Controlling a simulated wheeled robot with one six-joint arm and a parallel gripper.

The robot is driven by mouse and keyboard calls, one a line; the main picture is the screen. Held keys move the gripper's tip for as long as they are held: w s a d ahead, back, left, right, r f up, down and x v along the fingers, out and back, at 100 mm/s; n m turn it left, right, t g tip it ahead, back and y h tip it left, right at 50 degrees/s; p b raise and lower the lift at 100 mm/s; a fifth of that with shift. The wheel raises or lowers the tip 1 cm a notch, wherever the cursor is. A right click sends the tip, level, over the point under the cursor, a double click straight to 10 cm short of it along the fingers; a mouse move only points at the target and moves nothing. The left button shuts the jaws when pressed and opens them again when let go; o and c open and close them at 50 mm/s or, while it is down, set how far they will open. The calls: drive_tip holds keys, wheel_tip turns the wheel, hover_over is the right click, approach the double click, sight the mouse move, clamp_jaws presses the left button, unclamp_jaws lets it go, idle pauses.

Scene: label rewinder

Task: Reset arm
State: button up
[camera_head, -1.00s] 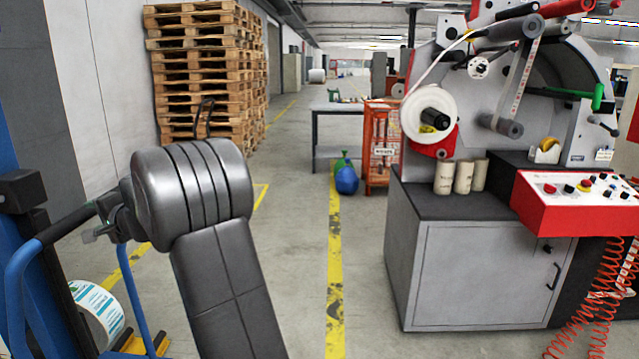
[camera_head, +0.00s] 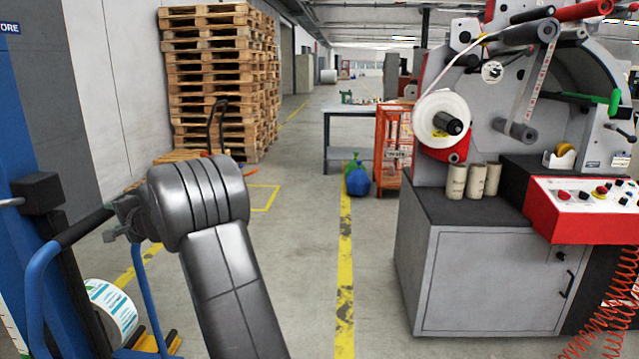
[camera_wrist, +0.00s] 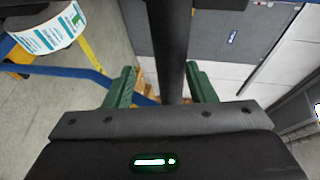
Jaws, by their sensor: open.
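My arm rises from the bottom of the head view, and my gripper (camera_head: 128,218) is at its left end, beside the black grip (camera_head: 84,228) of a blue tubular handle (camera_head: 38,290). In the wrist view, my gripper's two green fingers (camera_wrist: 160,86) are apart. A dark bar (camera_wrist: 168,40) runs between them; it looks like that black grip. I cannot tell whether the fingers touch it. A white label roll (camera_head: 112,308) with blue-green print sits low behind the handle, and it also shows at upper left in the wrist view (camera_wrist: 48,32).
The rewinder (camera_head: 450,120) stands on a grey cabinet (camera_head: 490,280) at right, with a red control panel (camera_head: 590,205). Stacked pallets (camera_head: 220,80) stand at the back left. Open floor lies between.

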drive_tip(key=d+p, duration=0.2)
drive_tip(key=d, duration=2.3)
drive_tip(key=shift+s+d, duration=0.3)
drive_tip(key=shift+s, duration=0.15)
drive_tip(key=shift+r, duration=0.15)
